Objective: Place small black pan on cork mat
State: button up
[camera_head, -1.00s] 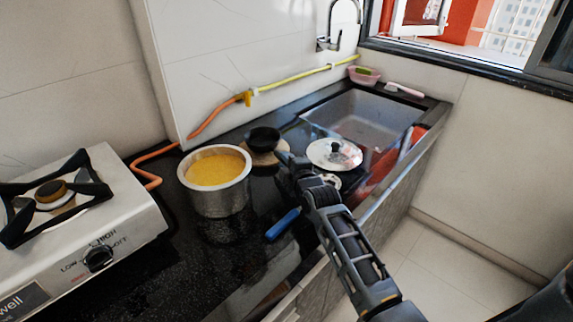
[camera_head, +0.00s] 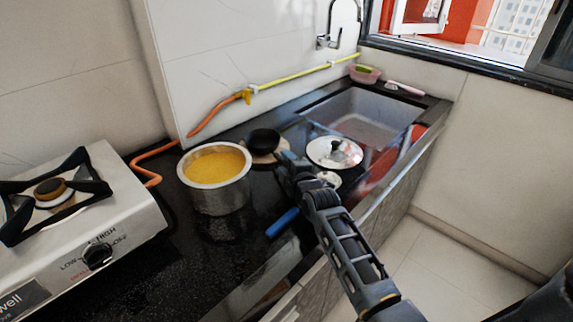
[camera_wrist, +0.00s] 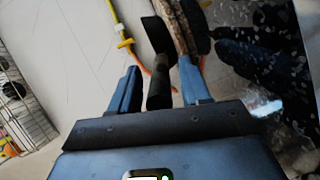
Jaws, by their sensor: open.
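The small black pan (camera_head: 264,137) sits over the left, back part of the round cork mat (camera_head: 268,158) in the head view. In the wrist view the pan (camera_wrist: 155,35) shows edge-on beside the speckled cork edge of the mat (camera_wrist: 180,25); it looks level with the mat and on or very close to it. My gripper (camera_head: 283,158) is at the mat's right side. In the wrist view my gripper (camera_wrist: 158,82) is open, with the pan's dark handle between its two fingers and space at the sides. The far part of the mat is hidden by the pan.
A steel pot (camera_head: 216,200) of yellow food stands left of the mat. A steel lid (camera_head: 334,152) lies to the right, before the sink (camera_head: 365,118). A blue-handled item (camera_head: 283,222) lies in front. A gas stove (camera_head: 85,225) is at far left, a hose (camera_head: 215,115) behind.

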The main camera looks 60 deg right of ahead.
jog(key=shift+r, duration=0.2)
jog(key=shift+s+a, duration=0.2)
jog(key=b+v, duration=0.1)
jog(key=v, duration=1)
jog(key=shift+s+a+r, duration=0.1)
jog(key=shift+s+r, duration=0.05)
